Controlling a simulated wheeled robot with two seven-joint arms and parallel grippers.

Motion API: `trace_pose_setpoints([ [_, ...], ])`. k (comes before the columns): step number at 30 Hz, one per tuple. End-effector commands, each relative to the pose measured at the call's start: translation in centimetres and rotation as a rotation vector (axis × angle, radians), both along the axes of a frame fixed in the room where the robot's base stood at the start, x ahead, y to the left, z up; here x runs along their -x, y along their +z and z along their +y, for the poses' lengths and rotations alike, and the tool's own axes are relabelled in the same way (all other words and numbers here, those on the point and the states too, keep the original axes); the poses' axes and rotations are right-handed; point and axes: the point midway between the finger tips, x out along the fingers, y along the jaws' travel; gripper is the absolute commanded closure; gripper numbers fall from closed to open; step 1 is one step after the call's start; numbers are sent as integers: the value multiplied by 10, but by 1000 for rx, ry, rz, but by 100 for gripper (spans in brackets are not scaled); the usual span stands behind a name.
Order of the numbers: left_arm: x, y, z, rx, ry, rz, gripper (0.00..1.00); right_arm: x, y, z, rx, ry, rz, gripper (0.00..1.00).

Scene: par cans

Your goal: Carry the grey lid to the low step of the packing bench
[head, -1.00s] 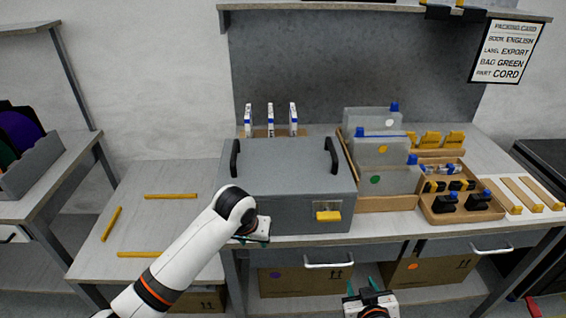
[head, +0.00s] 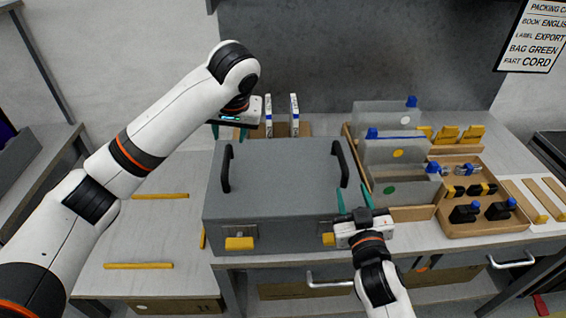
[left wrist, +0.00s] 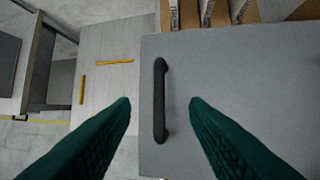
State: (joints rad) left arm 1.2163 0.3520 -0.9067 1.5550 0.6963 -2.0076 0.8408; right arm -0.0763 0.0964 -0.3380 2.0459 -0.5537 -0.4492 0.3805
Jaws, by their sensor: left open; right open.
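The grey lid (head: 280,175) is on a big grey case (head: 290,236) on the packing bench. It has a black left handle (head: 226,168) and a black right handle (head: 340,164). My left gripper (head: 230,131) is open above the lid's left side; in the left wrist view the left handle (left wrist: 160,100) shows between its fingers, apart from both. My right gripper (head: 354,199) is open at the case's front right, below the right handle in the picture, with nothing between its fingers. The low step (head: 150,230) is the lower surface at left, bare between yellow strips.
Yellow latches (head: 240,244) are on the case front.

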Motion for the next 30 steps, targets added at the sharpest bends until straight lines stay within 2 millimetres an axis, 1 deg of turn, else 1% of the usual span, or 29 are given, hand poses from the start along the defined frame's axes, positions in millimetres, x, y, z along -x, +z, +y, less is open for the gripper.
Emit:
trace_pose_setpoints([
  [9, 0, 0, 0, -1, 3, 1, 58, -1, 1, 1, 1, 2, -3, 58],
  [11, -1, -2, 0, 0, 3, 2, 58, -3, 1, 1, 1, 1, -4, 58],
  [14, -4, -10, 1, 3, 2, 2, 58, -11, 1, 2, 0, 1, -5, 58],
  [17, -8, -24, 4, 3, 2, 6, 58, -26, 1, 3, 2, 1, -5, 58],
  [24, -25, -65, 17, -3, 4, 4, 58, -73, 1, 9, 1, 1, -5, 58],
  [30, -36, -93, 24, -2, 3, 1, 58, -103, 1, 12, 2, 1, -4, 58],
])
